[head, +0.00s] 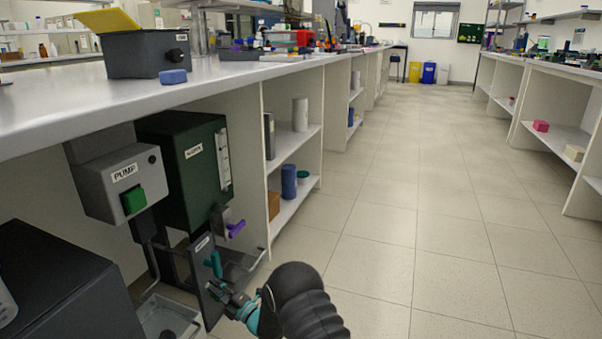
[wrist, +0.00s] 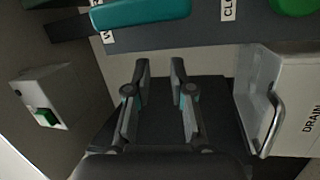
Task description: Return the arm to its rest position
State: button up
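My gripper (head: 222,294) is low under the bench on the left, at the end of my dark arm. In the wrist view its two fingers (wrist: 160,70) stand apart with nothing between them. A teal valve handle (head: 213,264) on a dark panel is close by the fingertips in the head view. In the wrist view the teal handle (wrist: 145,12) lies beyond the fingertips, with a visible gap between. Part of the gripper and the lower panel overlap in the head view.
A grey pump box (head: 112,187) with a green button, a dark green tank (head: 180,165) and a purple lever (head: 236,229) are close above. A metal tray (head: 168,318) and a black box (head: 60,290) are at lower left. The floor (head: 430,230) to the right is clear.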

jog(key=w+d+r+m+t+h+p, duration=0.1)
jog(key=w+d+r+m+h, duration=0.25)
jog(key=d+r, duration=0.45)
jog(key=w+d+r+m+t+h+p, duration=0.1)
jog(key=w+d+r+m+h, duration=0.3)
jog(key=r, duration=0.9)
jog(key=s+d+r+m+h+p, duration=0.1)
jog(key=s+d+r+m+h, duration=0.25)
jog(key=d+r, duration=0.4)
jog(key=s+d+r+m+h+p, duration=0.2)
jog(key=s+d+r+m, duration=0.3)
jog(key=d, duration=0.3)
jog(key=s+d+r+m+g+h+p, duration=0.1)
jog(key=s+d+r+m+g, duration=0.15)
jog(key=s+d, duration=0.45)
jog(key=s+d+r+m+g+h+p, duration=0.1)
jog(key=s+d+r+m+h, duration=0.15)
jog(key=s, duration=0.85)
jog(key=s+d+r+m+g+h+p, duration=0.1)
jog(key=s+d+r+m+g, duration=0.3)
jog(key=s, duration=0.6)
jog(key=s+d+f+m, duration=0.2)
jog(key=s+f, duration=0.1)
jog(key=s, duration=0.9)
jog(key=shift+s+p, duration=0.25)
jog(key=shift+p, duration=0.15)
jog(key=shift+f, duration=0.1)
